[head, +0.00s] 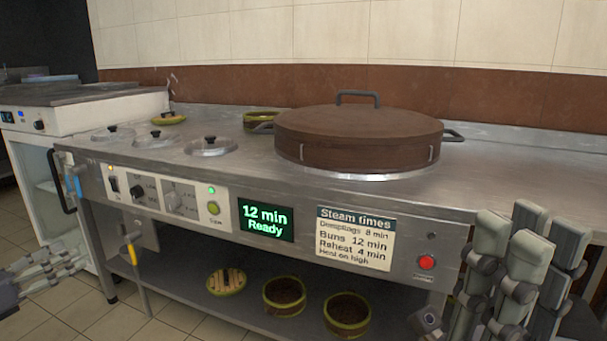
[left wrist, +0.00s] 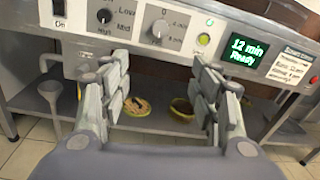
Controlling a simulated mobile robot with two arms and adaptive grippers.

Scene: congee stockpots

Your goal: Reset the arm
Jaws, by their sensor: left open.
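My left gripper (head: 48,272) is low at the left edge of the head view, in front of the steamer counter's left end. In the left wrist view its two fingers (left wrist: 165,95) stand well apart with nothing between them, facing the control panel. My right gripper (head: 528,245) is at the lower right of the head view, fingers pointing up, in front of the counter's right end. Its fingers overlap from this angle, so its opening is unclear. No held object shows in it.
The steel counter (head: 470,190) carries a large lidded brown steamer (head: 350,135) and several small lids. The front panel has a green display (head: 265,219), a sign (head: 354,238) and a red button (head: 427,262). Baskets (head: 284,296) stand on the lower shelf. Tiled floor (head: 60,315) is open at left.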

